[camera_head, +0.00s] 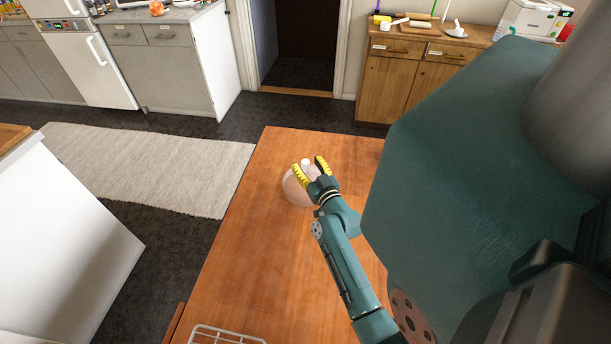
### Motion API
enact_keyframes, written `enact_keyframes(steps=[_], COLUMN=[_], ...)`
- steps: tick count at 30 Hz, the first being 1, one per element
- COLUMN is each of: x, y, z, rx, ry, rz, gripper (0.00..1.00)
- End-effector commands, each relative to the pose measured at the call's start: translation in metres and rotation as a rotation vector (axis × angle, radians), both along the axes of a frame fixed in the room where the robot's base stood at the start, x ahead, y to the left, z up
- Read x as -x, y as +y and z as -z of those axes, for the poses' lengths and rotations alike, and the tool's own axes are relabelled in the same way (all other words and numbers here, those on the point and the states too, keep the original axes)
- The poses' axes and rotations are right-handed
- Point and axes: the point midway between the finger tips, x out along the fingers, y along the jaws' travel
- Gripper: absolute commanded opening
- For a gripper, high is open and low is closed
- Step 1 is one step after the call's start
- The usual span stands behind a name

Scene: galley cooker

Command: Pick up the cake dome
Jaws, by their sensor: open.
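The cake dome (291,190) is a clear, slightly pinkish rounded cover with a small pale knob (306,162) on top. It stands on the wooden table (240,250). My gripper (311,167) has yellow-padded fingers and is open. Its fingertips are at the dome's top, one on each side of the knob in this view. I cannot tell whether they touch it. My gripper and wrist hide the right part of the dome.
A white wire rack (222,335) lies at the table's near edge. The table around the dome is otherwise clear where I see it. A wooden cabinet (395,88) with several items on top stands beyond. A white unit (60,250) is at left.

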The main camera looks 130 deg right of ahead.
Motion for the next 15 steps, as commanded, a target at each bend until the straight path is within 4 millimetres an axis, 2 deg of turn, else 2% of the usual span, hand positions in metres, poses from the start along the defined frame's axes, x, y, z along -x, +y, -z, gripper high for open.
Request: enact_keyframes(steps=[3,10,11,15], x=[0.0051,0.0057,0.0057,0.0057], y=[-0.0138,-0.0151,-0.0151,-0.0148], z=[-0.0005,0.0009,0.0009,0.0009], rx=[0.000,-0.001,-0.001,-0.001], ry=[0.000,0.000,0.000,0.000], rz=[0.000,0.000,0.000,0.001], gripper=[0.56,0.56,0.54,0.27])
